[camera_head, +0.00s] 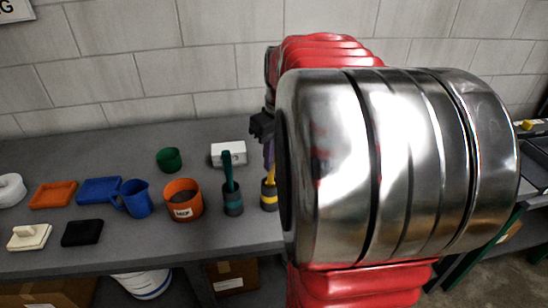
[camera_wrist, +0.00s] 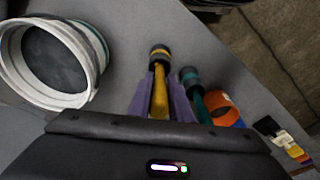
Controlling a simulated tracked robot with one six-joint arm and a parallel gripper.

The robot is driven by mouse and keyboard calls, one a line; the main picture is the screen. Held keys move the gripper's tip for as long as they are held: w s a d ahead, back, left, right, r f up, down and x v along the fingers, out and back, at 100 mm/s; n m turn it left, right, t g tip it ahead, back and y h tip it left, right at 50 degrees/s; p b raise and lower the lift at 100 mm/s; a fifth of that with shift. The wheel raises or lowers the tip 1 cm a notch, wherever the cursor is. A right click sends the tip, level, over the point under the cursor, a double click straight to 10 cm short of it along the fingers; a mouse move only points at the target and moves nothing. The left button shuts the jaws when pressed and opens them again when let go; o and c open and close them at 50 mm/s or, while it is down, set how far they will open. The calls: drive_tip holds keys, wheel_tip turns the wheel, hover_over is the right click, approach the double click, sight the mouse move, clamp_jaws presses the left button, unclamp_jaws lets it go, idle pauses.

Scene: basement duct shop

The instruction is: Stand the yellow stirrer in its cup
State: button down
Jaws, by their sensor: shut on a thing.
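The yellow stirrer (camera_wrist: 159,98) is between the two purple fingers of my gripper (camera_wrist: 161,92), which is shut on it. In the head view the stirrer (camera_head: 271,171) looks roughly upright, its lower end at the mouth of a dark cup with a yellow band (camera_head: 269,197). The cup (camera_wrist: 160,53) also shows straight beyond the stirrer in the wrist view. How deep the stirrer reaches into the cup is hidden. My arm covers the cup's right side and most of the gripper in the head view.
A teal-banded cup (camera_head: 233,204) holding a green stirrer (camera_head: 228,171) stands close left. Farther left are an orange pot (camera_head: 183,206) and a blue mug (camera_head: 137,204). A white box (camera_head: 228,153) lies behind. A white bucket (camera_wrist: 92,45) is at left in the wrist view.

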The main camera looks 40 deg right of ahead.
drive_tip(key=c, duration=1.5)
unclamp_jaws()
drive_tip(key=shift+c, duration=0.2)
drive_tip(key=shift+r, duration=0.1)
wheel_tip(320, 180, up, 14)
drive_tip(key=s, duration=0.1)
drive_tip(key=shift+s+f, duration=0.25)
drive_tip(key=shift+s, duration=0.1)
drive_tip(key=shift+a, duration=0.1)
drive_tip(key=a+f+m+t+h, duration=0.1)
drive_tip(key=a+f+m+t, duration=0.15)
drive_tip(key=a+f, duration=0.5)
drive_tip(key=s+a+f+n+t, duration=0.1)
drive_tip(key=s+a+f+n, duration=0.1)
drive_tip(key=a, duration=0.8)
drive_tip(key=s+a+f+n+y, duration=0.1)
drive_tip(key=s+a+f, duration=0.2)
drive_tip(key=a, duration=0.6)
drive_tip(key=shift+s+a+f+n+t, duration=0.25)
drive_tip(key=shift+s+a+n+t, duration=0.1)
drive_tip(key=shift+s, duration=0.4)
